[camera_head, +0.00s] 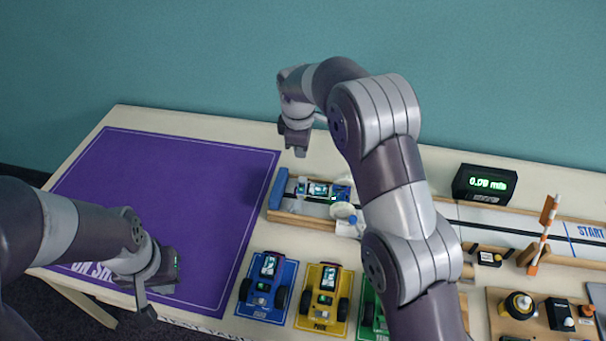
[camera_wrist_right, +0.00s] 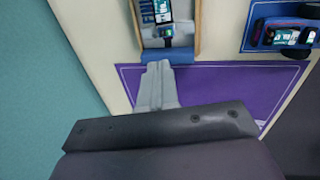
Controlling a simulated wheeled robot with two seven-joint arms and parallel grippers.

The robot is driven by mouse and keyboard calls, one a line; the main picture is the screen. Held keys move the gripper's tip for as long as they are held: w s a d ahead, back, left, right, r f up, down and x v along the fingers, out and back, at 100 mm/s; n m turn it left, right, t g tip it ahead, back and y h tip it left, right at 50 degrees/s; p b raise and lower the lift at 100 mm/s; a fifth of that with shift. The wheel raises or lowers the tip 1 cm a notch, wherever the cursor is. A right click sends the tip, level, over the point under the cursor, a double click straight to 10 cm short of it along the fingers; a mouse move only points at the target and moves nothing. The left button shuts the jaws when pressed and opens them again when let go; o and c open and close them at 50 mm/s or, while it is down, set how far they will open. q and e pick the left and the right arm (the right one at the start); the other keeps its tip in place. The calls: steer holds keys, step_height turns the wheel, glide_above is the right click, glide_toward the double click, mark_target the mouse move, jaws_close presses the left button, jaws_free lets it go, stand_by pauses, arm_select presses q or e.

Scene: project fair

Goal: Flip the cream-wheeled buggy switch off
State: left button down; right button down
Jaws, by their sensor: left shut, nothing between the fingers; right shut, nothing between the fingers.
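A small blue buggy with cream wheels (camera_head: 343,210) sits at the left end of the track (camera_head: 290,216), near the blue end block (camera_head: 278,188). Part of the buggy (camera_wrist_right: 160,12) shows at the top of the right wrist view; I cannot make out its switch's position. My right gripper (camera_head: 300,152) is shut and empty, above and behind the track's left end. Its closed fingers (camera_wrist_right: 158,68) overlap the blue end block (camera_wrist_right: 183,52) in the right wrist view.
Dark-wheeled buggies stand on blue (camera_head: 285,268), yellow (camera_head: 309,318) and green pads in front of the track. A black display (camera_head: 486,184) reads in green behind the track. A striped barrier (camera_head: 545,230) stands on the right. My right arm hides the track's middle.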

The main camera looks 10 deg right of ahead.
mark_target(303, 185)
stand_by(0.3)
steer(key=f, duration=0.4)
steer(key=w+f+p, duration=0.1)
steer(key=f, duration=0.4)
steer(key=w+d+f, duration=0.1)
steer(key=f, duration=0.3)
steer(key=shift+w+f+p, duration=0.15)
steer(key=shift+w+p, duration=0.1)
steer(key=shift+p, duration=0.1)
steer(key=shift+f, duration=0.25)
steer(key=shift+f, duration=0.1)
